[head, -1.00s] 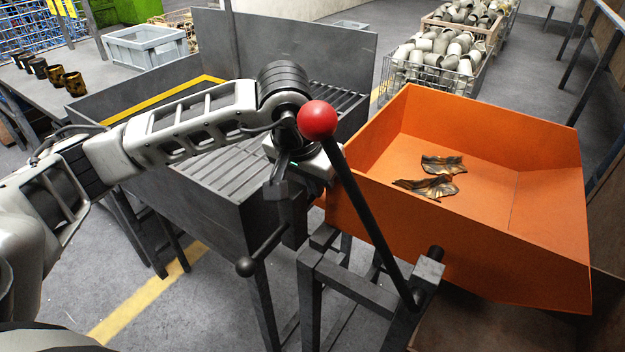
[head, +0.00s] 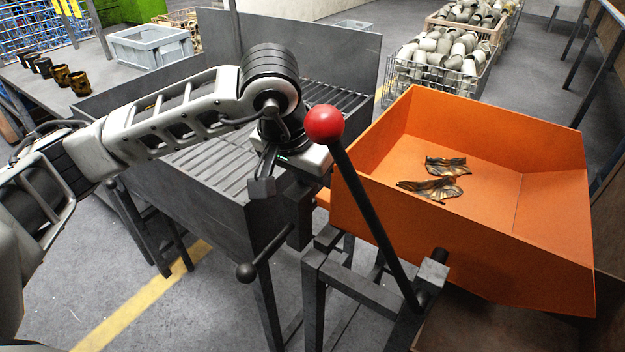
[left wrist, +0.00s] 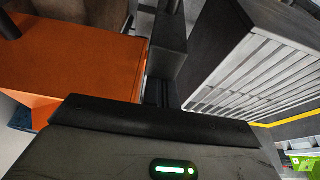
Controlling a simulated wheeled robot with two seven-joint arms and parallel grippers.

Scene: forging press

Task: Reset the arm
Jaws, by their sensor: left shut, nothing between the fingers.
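My left arm reaches in from the left in the head view, bent over the dark slatted conveyor tray. My left gripper (head: 262,188) hangs below its wrist, shut and empty, just left of the lever's black rod and apart from the red ball. It points downward near the tray's front right corner. The lever (head: 375,220) with a red ball knob (head: 323,123) leans up to the left from its grey frame. My right gripper is not in view.
An orange bin (head: 470,250) holds two crumpled dark metal pieces (head: 432,188). The slatted tray (head: 205,178) has a second, black-knobbed handle (head: 246,272) in front. Wire crates (head: 430,82) of grey parts stand behind. A table at the left bears dark cups and a grey crate (head: 150,45).

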